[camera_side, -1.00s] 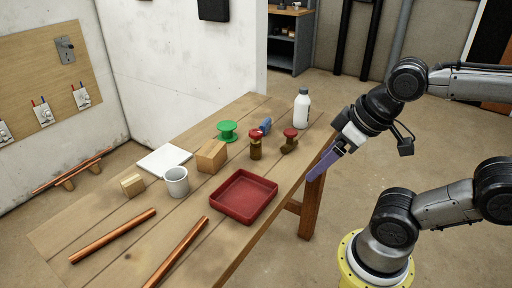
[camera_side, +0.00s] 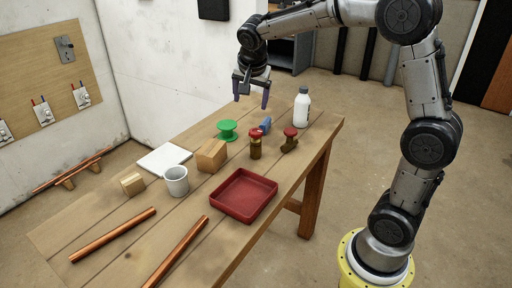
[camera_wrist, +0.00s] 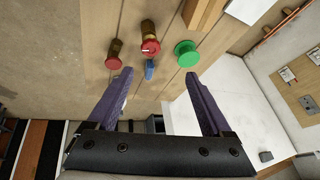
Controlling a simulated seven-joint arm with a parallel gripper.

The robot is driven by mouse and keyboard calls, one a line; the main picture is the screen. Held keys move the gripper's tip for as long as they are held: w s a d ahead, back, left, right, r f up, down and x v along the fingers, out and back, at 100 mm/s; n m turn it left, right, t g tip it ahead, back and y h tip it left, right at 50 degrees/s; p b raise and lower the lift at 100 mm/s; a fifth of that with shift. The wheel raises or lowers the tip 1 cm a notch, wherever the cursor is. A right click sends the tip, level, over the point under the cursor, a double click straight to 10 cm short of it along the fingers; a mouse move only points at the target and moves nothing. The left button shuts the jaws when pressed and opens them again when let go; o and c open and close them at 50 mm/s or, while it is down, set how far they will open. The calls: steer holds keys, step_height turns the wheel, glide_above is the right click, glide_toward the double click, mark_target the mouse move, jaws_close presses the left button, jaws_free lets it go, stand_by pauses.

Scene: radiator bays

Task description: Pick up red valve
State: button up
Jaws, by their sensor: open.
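Two brass-brown pieces with red tops stand on the wooden table. The right one (camera_side: 289,142) has a side branch and looks like the red valve. The left one (camera_side: 255,148) is upright and jar-like. In the wrist view the valve (camera_wrist: 113,62) is left of the jar-like piece (camera_wrist: 149,46), whose red top bears a pale mark. My gripper (camera_side: 251,97) is open and empty, pointing down high above the table's far side. In the wrist view my purple fingers (camera_wrist: 159,74) are apart, with the red-topped pieces beyond their tips.
A blue piece (camera_side: 265,124), a green spool (camera_side: 228,131) and a white bottle (camera_side: 301,108) stand near the red-topped pieces. A wooden block (camera_side: 211,156), white cup (camera_side: 176,181), red tray (camera_side: 244,218) rim and copper pipes (camera_side: 113,236) lie nearer. The white wall (camera_side: 165,70) is close behind.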

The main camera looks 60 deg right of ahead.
mark_target(256, 147)
steer(key=w+d+f+g, duration=0.1)
steer(key=d+f, duration=0.1)
steer(key=f, duration=0.4)
steer(key=w+d+f, duration=0.1)
steer(key=d+f, duration=0.2)
steer(key=f, duration=0.3)
steer(key=w+d+f+g, duration=0.1)
steer(key=d+f, duration=0.1)
steer(key=f, duration=0.4)
steer(key=shift+w+d+f+g, duration=0.2)
steer(key=shift+w+d+g, duration=0.05)
steer(key=shift+w+g, duration=0.1)
steer(key=shift+x, duration=2.85)
steer(key=shift+a, duration=0.1)
jaws_close()
steer(key=shift+w+r, duration=0.1)
